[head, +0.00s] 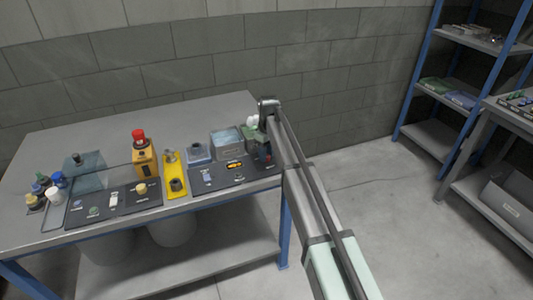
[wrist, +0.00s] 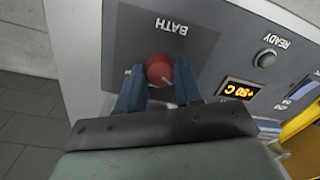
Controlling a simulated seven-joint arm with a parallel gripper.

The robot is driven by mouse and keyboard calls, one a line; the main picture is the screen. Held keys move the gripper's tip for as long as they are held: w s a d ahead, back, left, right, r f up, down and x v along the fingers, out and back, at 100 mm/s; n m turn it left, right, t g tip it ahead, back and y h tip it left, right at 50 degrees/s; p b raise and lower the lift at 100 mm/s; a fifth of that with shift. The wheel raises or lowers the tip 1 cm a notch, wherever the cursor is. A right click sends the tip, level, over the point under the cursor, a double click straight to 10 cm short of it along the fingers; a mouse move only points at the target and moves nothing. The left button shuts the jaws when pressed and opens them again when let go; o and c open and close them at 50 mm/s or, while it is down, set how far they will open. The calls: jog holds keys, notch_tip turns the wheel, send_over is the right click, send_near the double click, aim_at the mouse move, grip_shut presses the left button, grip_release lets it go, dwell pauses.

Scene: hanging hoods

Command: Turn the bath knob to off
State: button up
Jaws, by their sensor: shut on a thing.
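The bath knob (wrist: 160,69) is a round red knob below the word BATH on a dark panel (wrist: 197,40) in the wrist view, where the lettering appears upside down. My gripper (wrist: 160,82) has its two blue fingers on either side of the knob and is shut on it. A pale mark shows near the knob's lower edge; I cannot read its setting. In the head view my gripper (head: 268,140) is over the right end of the panel (head: 222,178), and my arm largely hides the knob.
An orange display (wrist: 241,90) and a READY button (wrist: 265,58) sit beside the knob. The floor to the right is open.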

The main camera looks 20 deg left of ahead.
aim_at(268, 154)
dwell(0.5)
jog(key=o, duration=1)
jog(key=shift+o, duration=0.2)
notch_tip(268, 154, up, 14)
jog(key=shift+w+d, duration=0.15)
jog(key=shift+w, duration=0.2)
jog(key=shift+f, duration=0.15)
